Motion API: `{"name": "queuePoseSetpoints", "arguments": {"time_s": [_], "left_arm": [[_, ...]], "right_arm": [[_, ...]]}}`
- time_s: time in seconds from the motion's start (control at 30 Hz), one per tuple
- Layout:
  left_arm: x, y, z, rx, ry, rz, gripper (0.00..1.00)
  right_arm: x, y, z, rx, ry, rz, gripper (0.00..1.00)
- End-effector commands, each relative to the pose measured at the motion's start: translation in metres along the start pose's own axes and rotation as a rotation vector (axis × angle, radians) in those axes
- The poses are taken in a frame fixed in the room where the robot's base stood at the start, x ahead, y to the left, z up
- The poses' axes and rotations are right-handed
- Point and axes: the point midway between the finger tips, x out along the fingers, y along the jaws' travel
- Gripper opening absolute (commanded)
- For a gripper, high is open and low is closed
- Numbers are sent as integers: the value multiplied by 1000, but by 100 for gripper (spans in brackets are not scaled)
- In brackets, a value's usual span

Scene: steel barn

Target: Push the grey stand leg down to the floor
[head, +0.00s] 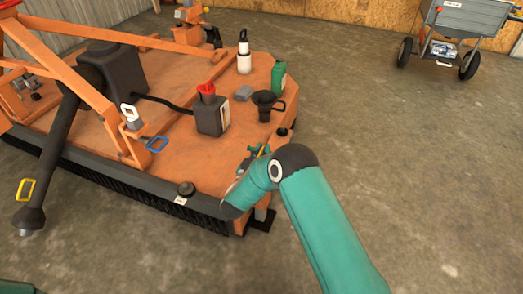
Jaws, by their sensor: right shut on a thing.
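The grey stand leg (261,213) shows as a short piece below the near right corner of the orange mower deck (190,158). Its dark foot plate (263,223) is at or close to the floor; I cannot tell whether it touches. My right gripper (254,152) is over that deck corner, shut on the stand leg's upper part. My green wrist hides most of the fingers and the upper leg.
On the deck stand a grey can with a red cap (212,112), a black funnel (266,104), a green bottle (279,77) and a white bottle (244,58). A wheeled cart (470,18) stands at the back right. The concrete floor on the right is clear.

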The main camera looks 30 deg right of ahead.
Motion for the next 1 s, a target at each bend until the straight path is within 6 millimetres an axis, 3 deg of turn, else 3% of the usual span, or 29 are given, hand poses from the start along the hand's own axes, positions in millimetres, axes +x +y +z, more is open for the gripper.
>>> {"name": "queuePoseSetpoints", "arguments": {"time_s": [0.1, 0.13, 0.23, 0.67, 1.0], "left_arm": [[0, 0, 0, 0, 0, 0, 40], [0, 0, 0, 0, 0, 0, 40], [0, 0, 0, 0, 0, 0, 40], [0, 0, 0, 0, 0, 0, 40], [0, 0, 0, 0, 0, 0, 40]], "right_arm": [[-1, 2, 8, -13, -19, 2, 0], [-1, 2, 9, -13, -19, 2, 22], [-1, 2, 8, -12, -17, 1, 38], [-7, 0, 4, -6, -11, -2, 39], [-64, -1, 4, -9, -12, -7, 39]]}}
